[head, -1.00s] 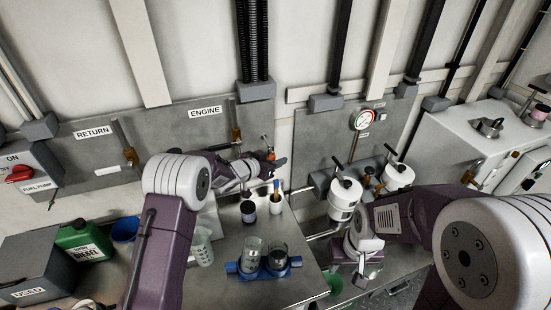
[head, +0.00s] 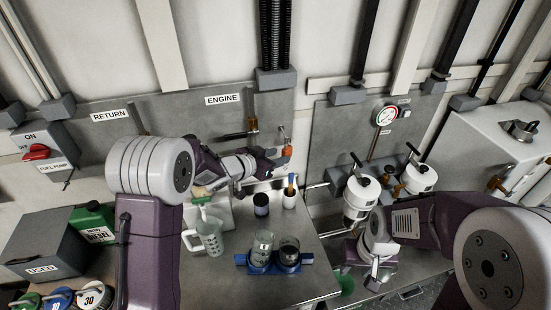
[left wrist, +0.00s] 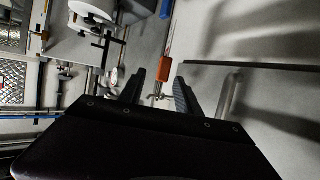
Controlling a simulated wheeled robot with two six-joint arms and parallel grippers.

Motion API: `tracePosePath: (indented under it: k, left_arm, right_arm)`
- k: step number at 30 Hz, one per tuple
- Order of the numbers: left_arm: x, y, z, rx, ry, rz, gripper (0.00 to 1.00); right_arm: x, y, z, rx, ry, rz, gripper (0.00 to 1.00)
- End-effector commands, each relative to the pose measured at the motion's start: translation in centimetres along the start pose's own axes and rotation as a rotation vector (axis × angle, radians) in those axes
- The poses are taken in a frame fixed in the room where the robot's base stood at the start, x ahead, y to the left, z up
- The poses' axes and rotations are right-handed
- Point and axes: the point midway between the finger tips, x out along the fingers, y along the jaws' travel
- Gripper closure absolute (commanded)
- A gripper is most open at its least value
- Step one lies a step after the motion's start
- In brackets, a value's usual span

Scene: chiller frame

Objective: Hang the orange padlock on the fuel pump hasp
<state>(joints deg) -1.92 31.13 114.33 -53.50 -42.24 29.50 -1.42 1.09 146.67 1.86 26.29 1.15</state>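The orange padlock (head: 287,151) hangs against the back wall, right of the ENGINE label. It also shows in the left wrist view (left wrist: 165,62), ahead of the fingertips. My left gripper (head: 281,160) is right at the padlock in the head view. In the left wrist view its two fingers (left wrist: 160,78) are spread, with gaps on both sides of the padlock. The fuel pump box (head: 38,150) with its red switch is at the far left; its hasp is too small to make out clearly. My right gripper (head: 375,270) points down near the white filters, its fingers unclear.
A steel bench (head: 290,285) holds a jug (head: 208,238), a blue holder with two glasses (head: 273,263), a dark jar (head: 261,204) and a cup with brushes (head: 290,195). A green diesel can (head: 92,225) and a USED box (head: 45,245) stand left. White filters (head: 360,195) are on the right.

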Motion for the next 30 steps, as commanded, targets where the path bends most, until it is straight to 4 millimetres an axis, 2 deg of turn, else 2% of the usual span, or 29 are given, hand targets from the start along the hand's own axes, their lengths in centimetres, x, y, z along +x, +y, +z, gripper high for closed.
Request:
tracePosePath:
  k: [5, 8, 10, 11, 12, 13, 15, 18, 21, 24, 29, 30]
  left_arm:
    - [0.0, 0.0, 0.0, 0.0, 0.0, -0.001, 0.6]
    - [-0.9, -1.1, 0.8, -0.015, -0.044, -0.067, 0.6]
    - [-3.5, -3.2, 3.1, -0.06, -0.157, -0.198, 0.6]
    - [-5.4, -4.0, 4.9, -0.094, -0.234, -0.269, 0.6]
    - [-8.6, -4.4, 7.8, -0.154, -0.358, -0.357, 0.6]
    - [-10.9, -4.2, 10.0, -0.201, -0.449, -0.404, 0.6]
    - [-15.6, -2.4, 14.1, -0.302, -0.63, -0.458, 0.6]
    - [-20.8, 1.4, 18.1, -0.432, -0.827, -0.465, 0.6]
    - [-24.2, 5.0, 20.3, -0.529, -0.956, -0.436, 0.6]
    - [-25.8, 7.0, 21.2, -0.578, -1.016, -0.413, 0.6]
    - [-26.0, 7.3, 21.3, -0.586, -1.027, -0.408, 0.6]
    - [-26.0, 7.3, 21.3, -0.586, -1.027, -0.408, 0.56]
  right_arm:
    - [0.0, 0.0, 0.0, 0.0, 0.0, 0.0, 0.6]
    - [0.0, 0.0, 0.0, 0.0, 0.0, 0.0, 0.6]
    - [0.0, 0.0, 0.0, 0.0, 0.0, 0.0, 0.6]
    - [0.0, 0.0, 0.0, 0.0, 0.0, 0.0, 0.6]
    - [0.0, 0.0, 0.0, 0.0, 0.0, 0.0, 0.6]
    - [0.0, 0.0, 0.0, 0.0, 0.0, 0.0, 0.6]
    - [0.0, 0.0, 0.0, 0.0, 0.0, 0.0, 0.6]
    - [0.0, 0.0, 0.0, 0.0, 0.0, 0.0, 0.6]
    - [0.0, 0.0, 0.0, 0.0, 0.0, 0.0, 0.6]
    - [0.0, 0.0, 0.0, 0.0, 0.0, 0.0, 0.6]
    - [0.0, 0.0, 0.0, 0.0, 0.0, 0.0, 0.6]
    - [0.0, 0.0, 0.0, 0.0, 0.0, 0.0, 0.6]
